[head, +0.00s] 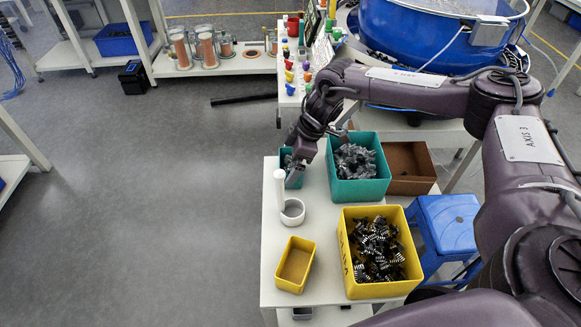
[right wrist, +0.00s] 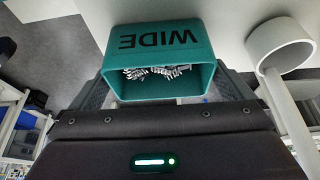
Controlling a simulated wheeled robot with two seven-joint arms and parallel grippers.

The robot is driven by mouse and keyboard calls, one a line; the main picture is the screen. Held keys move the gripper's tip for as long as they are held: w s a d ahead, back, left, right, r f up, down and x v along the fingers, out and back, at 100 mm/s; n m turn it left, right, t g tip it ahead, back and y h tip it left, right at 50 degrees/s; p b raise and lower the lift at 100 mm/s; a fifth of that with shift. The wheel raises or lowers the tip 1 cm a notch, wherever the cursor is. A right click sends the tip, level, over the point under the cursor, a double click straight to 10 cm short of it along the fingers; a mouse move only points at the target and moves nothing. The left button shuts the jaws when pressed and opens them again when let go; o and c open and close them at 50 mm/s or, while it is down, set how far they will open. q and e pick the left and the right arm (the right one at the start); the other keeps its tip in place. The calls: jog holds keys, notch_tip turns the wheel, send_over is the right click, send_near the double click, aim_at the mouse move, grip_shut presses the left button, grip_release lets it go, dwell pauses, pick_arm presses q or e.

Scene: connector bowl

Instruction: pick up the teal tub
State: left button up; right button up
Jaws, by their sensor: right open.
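The small teal tub (head: 283,156) stands on the white table near its left edge, left of a larger teal bin (head: 360,189). In the right wrist view the tub (right wrist: 192,58) shows the word WIDE on its wall and small grey metal-like parts inside. My right gripper (head: 297,170) is at the tub and partly hides it in the head view. Its jaws are open, with one finger on each side of the tub in the wrist view. Whether either finger touches it I cannot tell. My left gripper is not in view.
A white upright post (head: 280,190) and a white ring-shaped cup (head: 292,213) stand close in front of the tub. A small yellow tray (head: 294,282), a yellow bin (head: 351,288) of black connectors and a brown box (head: 415,185) are nearby. Larger teal bin holds grey parts.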

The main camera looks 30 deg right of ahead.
jog(key=shift+x, duration=1.1)
jog(key=c, duration=0.7)
